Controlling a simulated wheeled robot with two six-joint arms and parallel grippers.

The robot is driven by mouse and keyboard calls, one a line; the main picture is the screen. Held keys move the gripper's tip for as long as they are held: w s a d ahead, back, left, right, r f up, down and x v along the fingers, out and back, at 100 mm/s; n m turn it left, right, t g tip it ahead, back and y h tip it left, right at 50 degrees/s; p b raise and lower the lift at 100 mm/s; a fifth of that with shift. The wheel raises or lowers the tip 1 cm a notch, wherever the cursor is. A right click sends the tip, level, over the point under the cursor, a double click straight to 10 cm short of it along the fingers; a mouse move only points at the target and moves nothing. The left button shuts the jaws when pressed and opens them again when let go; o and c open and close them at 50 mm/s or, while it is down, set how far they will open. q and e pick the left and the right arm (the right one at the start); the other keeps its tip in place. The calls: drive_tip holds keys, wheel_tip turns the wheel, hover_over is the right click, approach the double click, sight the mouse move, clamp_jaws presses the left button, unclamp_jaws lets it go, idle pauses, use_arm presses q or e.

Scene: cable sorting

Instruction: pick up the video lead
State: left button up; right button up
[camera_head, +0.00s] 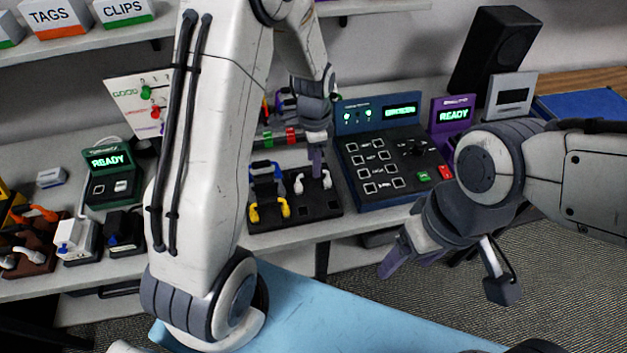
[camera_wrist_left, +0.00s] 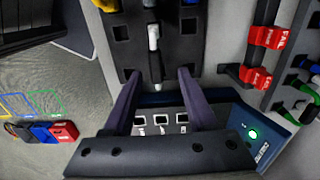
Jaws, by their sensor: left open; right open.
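A dark rack (camera_head: 330,207) on the bench holds blue plugs (camera_head: 266,168), yellow plugs (camera_head: 268,209) and a white-ended lead (camera_head: 312,181). I cannot tell by any label which one is the video lead. My left gripper (camera_head: 316,170) is open and points down just above the white-ended lead. In the left wrist view, the white plug (camera_wrist_left: 153,37) lies just beyond the open fingers (camera_wrist_left: 158,76), in line with the gap between them; they do not hold it. My right gripper (camera_head: 405,265) is open and empty, in front of the bench at the right.
A blue tester (camera_head: 375,115) with buttons stands right of the rack, beside a purple READY unit (camera_head: 453,115). A green READY unit (camera_head: 110,175) and a brown rack (camera_head: 40,240) with leads stand at the left. A black speaker (camera_head: 497,50) stands behind.

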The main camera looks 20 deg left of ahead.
sight(327, 182)
use_arm(q)
drive_tip(key=shift+f, duration=0.85)
drive_tip(key=f, duration=0.1)
drive_tip(key=f+p, duration=0.1)
drive_tip(key=f, duration=0.2)
drive_tip(key=shift+s+p, duration=0.35)
drive_tip(key=shift+f, duration=0.65)
clamp_jaws()
